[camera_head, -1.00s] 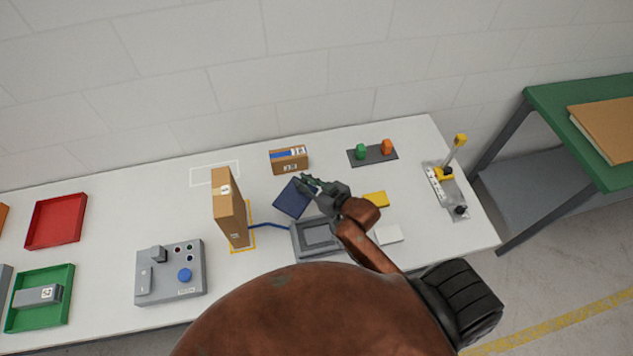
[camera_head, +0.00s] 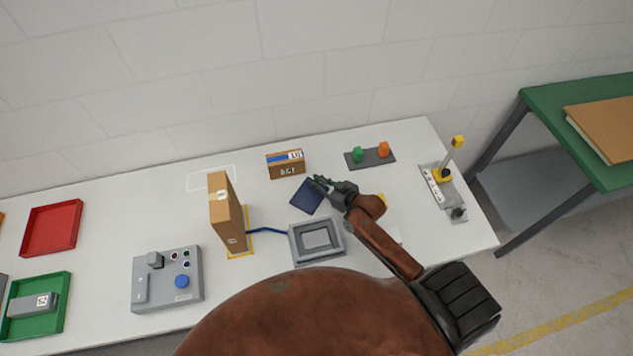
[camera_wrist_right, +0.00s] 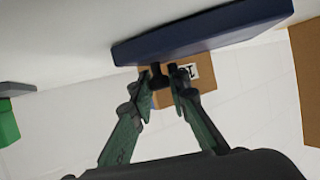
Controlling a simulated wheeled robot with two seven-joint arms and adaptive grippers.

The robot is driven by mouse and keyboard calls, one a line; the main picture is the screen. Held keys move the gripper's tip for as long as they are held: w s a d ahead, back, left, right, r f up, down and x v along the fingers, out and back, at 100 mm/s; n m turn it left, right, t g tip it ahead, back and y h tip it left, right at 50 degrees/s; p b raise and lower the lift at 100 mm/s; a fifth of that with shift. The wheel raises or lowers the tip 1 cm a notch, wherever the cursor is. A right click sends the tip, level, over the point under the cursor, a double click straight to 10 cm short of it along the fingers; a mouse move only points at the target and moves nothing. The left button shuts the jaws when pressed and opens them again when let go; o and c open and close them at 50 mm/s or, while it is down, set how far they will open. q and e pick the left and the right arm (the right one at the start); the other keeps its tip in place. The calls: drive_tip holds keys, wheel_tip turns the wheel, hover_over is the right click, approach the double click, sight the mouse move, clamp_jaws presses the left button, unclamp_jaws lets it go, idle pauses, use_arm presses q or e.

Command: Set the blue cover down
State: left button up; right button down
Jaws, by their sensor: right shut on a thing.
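The blue cover (camera_head: 308,197) is a dark blue flat square panel near the middle of the table in the head view. My right gripper (camera_head: 322,183) is at its upper right edge. In the right wrist view the cover (camera_wrist_right: 200,32) spans the top of the picture, and my right gripper (camera_wrist_right: 163,78) is shut on a small dark part at the cover's underside edge. The cover looks tilted in the head view; whether it touches the table cannot be told. My left gripper is not in view.
A grey frame fixture (camera_head: 317,241) with a blue cable lies just below the cover. A tall cardboard box (camera_head: 226,213) stands to its left, a small box (camera_head: 286,164) behind it. A grey block with green and orange pegs (camera_head: 370,158) is at the back right.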

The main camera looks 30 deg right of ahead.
drive_tip(key=c, duration=1.8)
unclamp_jaws()
drive_tip(key=shift+c, duration=0.2)
drive_tip(key=v, duration=1.2)
drive_tip(key=shift+a, duration=0.1)
drive_tip(key=shift+r, duration=0.1)
